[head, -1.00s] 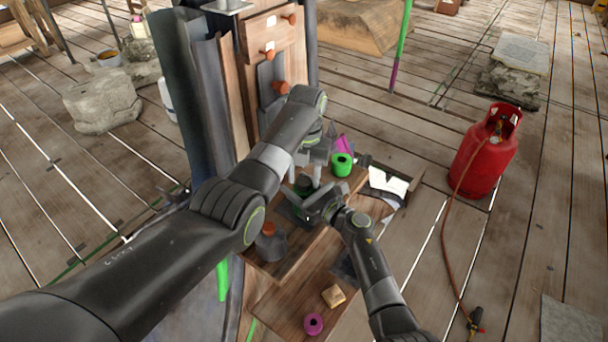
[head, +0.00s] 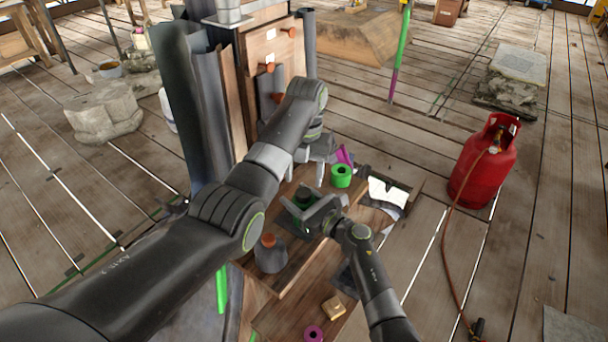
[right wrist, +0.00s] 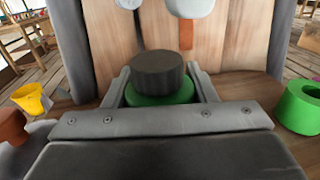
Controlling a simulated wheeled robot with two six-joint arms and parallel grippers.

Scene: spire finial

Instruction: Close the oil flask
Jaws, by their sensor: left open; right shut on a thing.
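A green flask (right wrist: 160,97) stands upright between the fingers of my right gripper, with a dark ribbed cap (right wrist: 158,72) on its top. I cannot tell how tightly the cap sits. In the head view the dark cap (head: 303,192) shows above my right gripper (head: 310,212), which is shut on the flask. The flask's lower body is hidden by the gripper. My left gripper (head: 318,170) is open and empty, behind and above the cap. Its pale fingertips show at the top of the right wrist view (right wrist: 160,8), apart from the cap.
A grey flask with an orange stopper (head: 268,256) stands left of my right gripper. A green ring (head: 341,176) stands to its right. A wooden block (head: 333,307) and a magenta ring (head: 313,333) lie on the lower board. Wooden panels with orange knobs (head: 289,33) rise behind.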

